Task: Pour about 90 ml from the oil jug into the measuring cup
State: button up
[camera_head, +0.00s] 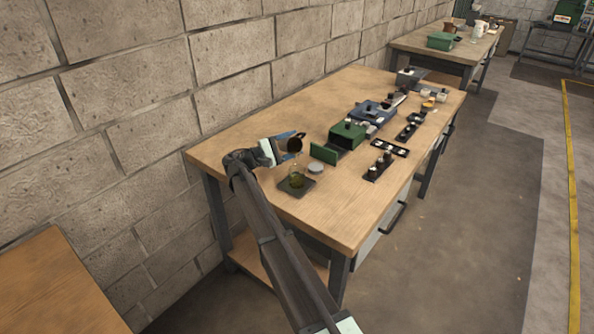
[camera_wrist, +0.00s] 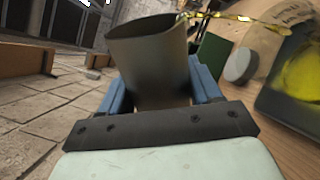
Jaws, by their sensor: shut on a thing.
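My gripper (camera_head: 284,144) is shut on the oil jug (camera_head: 295,145) and holds it tipped above the table. In the wrist view the jug (camera_wrist: 152,65) is a dark grey-brown vessel between the blue fingers of my gripper (camera_wrist: 160,88). A thin golden strand of oil (camera_wrist: 235,17) runs from its lip toward the measuring cup (camera_wrist: 296,80). The clear measuring cup (camera_head: 296,173) stands upright on a dark square pad (camera_head: 291,189) below the jug, with yellow-green oil in its lower part. The exact level cannot be read, and the jug's inside is hidden.
A grey round disc (camera_head: 315,168) and a green upright plate (camera_head: 323,153) sit close beside the cup. A green box (camera_head: 347,134), a blue-grey box (camera_head: 372,112) and black trays (camera_head: 378,168) lie farther right. The wooden bench (camera_head: 240,133) is clear toward the wall.

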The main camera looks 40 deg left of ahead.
jog(key=shift+a+r+m+h, duration=0.1)
jog(key=shift+r+m+h, duration=0.35)
jog(key=shift+m, duration=0.75)
dwell(0.3)
jog(key=shift+f+m, duration=0.3)
jog(key=shift+r, duration=0.25)
jog(key=n, duration=0.1)
jog(key=f+n, duration=0.1)
jog(key=shift+n+y, duration=0.25)
jog(key=shift+n, duration=0.05)
jog(key=shift+r+n, duration=0.3)
jog(key=shift+n, duration=0.4)
jog(key=shift+s+d+r+n+y, duration=0.1)
jog(key=shift+r+n+y, duration=0.1)
jog(key=shift+n, duration=0.35)
jog(key=shift+d+r+n+y, duration=0.1)
jog(key=shift+r+n+y, duration=0.1)
jog(key=shift+n, duration=0.35)
jog(key=shift+f+n, duration=0.1)
jog(key=shift+n, duration=0.8)
